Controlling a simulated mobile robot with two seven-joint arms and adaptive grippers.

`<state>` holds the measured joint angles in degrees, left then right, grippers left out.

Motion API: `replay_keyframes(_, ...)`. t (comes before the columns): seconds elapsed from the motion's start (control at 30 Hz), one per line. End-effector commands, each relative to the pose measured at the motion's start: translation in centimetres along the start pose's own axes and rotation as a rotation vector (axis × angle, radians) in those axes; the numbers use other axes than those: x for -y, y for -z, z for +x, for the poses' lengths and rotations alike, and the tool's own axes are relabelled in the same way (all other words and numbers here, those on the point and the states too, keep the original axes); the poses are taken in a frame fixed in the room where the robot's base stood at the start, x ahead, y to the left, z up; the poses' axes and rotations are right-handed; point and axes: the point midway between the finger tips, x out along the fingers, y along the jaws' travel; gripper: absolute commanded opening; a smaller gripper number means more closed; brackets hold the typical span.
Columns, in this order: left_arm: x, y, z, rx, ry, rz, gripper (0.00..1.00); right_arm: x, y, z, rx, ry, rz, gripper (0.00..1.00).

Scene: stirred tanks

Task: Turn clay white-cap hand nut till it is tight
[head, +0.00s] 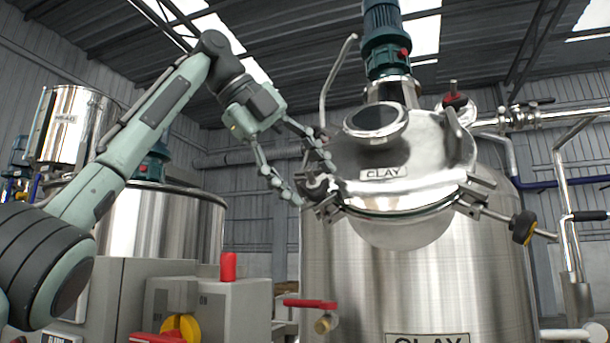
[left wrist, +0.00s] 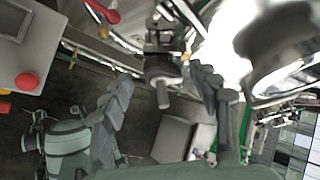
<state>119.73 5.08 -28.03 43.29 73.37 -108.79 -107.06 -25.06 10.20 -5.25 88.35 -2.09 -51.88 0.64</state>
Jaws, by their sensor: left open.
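The tank labelled CLAY (head: 420,290) has a steel lid (head: 360,160) with clamp fittings along its rim. A dark hand nut (head: 318,187) sits at the lid's left edge. It also shows in the left wrist view (left wrist: 160,68), with a stub pointing down the picture. I cannot make out a white cap on it. My left gripper (head: 312,182) is open, its two fingers on either side of this nut. In the left wrist view the nut lies between the spread fingers, nearer the right one. I cannot tell whether they touch it. My right gripper is not in view.
Another hand nut with a black knob (head: 524,228) sticks out at the lid's right. A red-handled valve (head: 310,303) is below the left gripper. A grey control cabinet (head: 225,310) with a red lamp (head: 228,266) stands at lower left. A green motor (head: 386,40) rises above the lid.

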Motion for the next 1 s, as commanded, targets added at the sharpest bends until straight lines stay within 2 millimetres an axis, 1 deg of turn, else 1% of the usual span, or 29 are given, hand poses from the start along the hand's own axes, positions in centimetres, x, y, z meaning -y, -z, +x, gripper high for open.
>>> replay_keyframes(0.13, 0.0, 0.0, -0.6, 0.001, 0.001, -0.001, 0.61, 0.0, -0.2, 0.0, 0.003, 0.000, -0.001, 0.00)
replay_keyframes(0.27, 0.1, 0.0, -2.5, 0.002, 0.003, -0.001, 0.61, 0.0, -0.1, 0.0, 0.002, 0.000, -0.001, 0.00)
replay_keyframes(0.57, 0.1, 0.1, -9.6, 0.001, 0.003, -0.002, 0.61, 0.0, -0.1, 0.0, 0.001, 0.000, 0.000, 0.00)
replay_keyframes(0.8, 0.1, 0.0, -11.5, 0.000, 0.001, -0.002, 0.61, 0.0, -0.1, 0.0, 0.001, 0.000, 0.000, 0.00)
replay_keyframes(1.0, 0.0, 0.0, -12.0, 0.000, 0.000, 0.000, 0.61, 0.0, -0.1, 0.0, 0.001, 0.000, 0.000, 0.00)
